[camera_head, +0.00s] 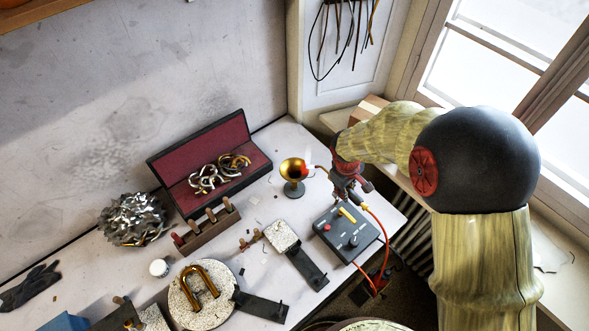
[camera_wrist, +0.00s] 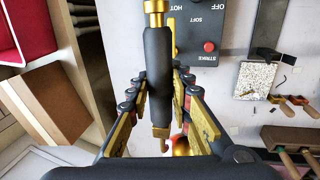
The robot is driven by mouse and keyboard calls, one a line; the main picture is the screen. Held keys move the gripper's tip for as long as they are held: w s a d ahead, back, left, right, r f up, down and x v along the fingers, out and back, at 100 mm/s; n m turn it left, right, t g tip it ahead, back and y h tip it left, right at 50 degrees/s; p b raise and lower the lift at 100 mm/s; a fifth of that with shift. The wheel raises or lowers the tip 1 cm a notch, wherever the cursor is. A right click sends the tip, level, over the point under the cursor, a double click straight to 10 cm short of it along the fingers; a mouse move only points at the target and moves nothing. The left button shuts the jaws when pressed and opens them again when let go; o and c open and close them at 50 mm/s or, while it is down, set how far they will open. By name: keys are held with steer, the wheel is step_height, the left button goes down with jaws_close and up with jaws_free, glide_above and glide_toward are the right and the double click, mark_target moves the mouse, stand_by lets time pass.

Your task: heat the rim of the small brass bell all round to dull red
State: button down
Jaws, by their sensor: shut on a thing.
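The small brass bell (camera_head: 293,169) stands mouth-up on a dark round base near the bench's far right part, in the head view. My gripper (camera_head: 345,182) is just right of it, shut on a hand torch (camera_wrist: 158,75) with a black handle and brass fittings. The torch's nozzle (camera_head: 322,170) points left at the bell's rim. A small pale, reddish flame-like patch (camera_head: 308,160) shows between them. In the wrist view a rounded orange-red patch, perhaps the bell (camera_wrist: 181,146), shows beyond the nozzle, mostly hidden. The rim's colour all round cannot be told.
A grey control box (camera_head: 346,233) with a red button sits in front of the gripper; an orange hose (camera_head: 383,240) runs beside it. An open red-lined case (camera_head: 190,150) holds rings at the left. Soldering blocks (camera_head: 282,235) and a wooden rack (camera_head: 207,230) stand nearer.

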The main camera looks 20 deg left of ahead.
steer(key=shift+w+a, duration=0.1)
stand_by(0.3)
steer(key=shift+w+a, duration=0.4)
steer(key=shift+a, duration=0.25)
steer(key=shift+w+a, duration=0.35)
steer(key=shift+a, duration=0.35)
steer(key=shift+w+a, duration=0.4)
steer(key=shift+a, duration=0.25)
steer(key=shift+s+a, duration=0.1)
stand_by(0.4)
steer(key=shift+s+a+b, duration=0.2)
steer(key=shift+s+a, duration=0.15)
steer(key=shift+a, duration=0.3)
steer(key=shift+s+a+b, duration=0.15)
steer(key=shift+s+a, duration=0.25)
steer(key=shift+a, duration=0.3)
steer(key=shift+s+a+b, duration=0.2)
steer(key=shift+s+a, duration=0.15)
steer(key=shift+a, duration=0.3)
steer(key=shift+s, duration=0.15)
steer(key=shift+s+b, duration=0.3)
steer(key=shift+s, duration=2)
steer(key=shift+s+d, duration=0.4)
steer(key=shift+d, duration=0.3)
steer(key=shift+s+d, duration=0.4)
steer(key=shift+d, duration=0.3)
steer(key=shift+s+d, duration=0.4)
steer(key=shift+d, duration=0.3)
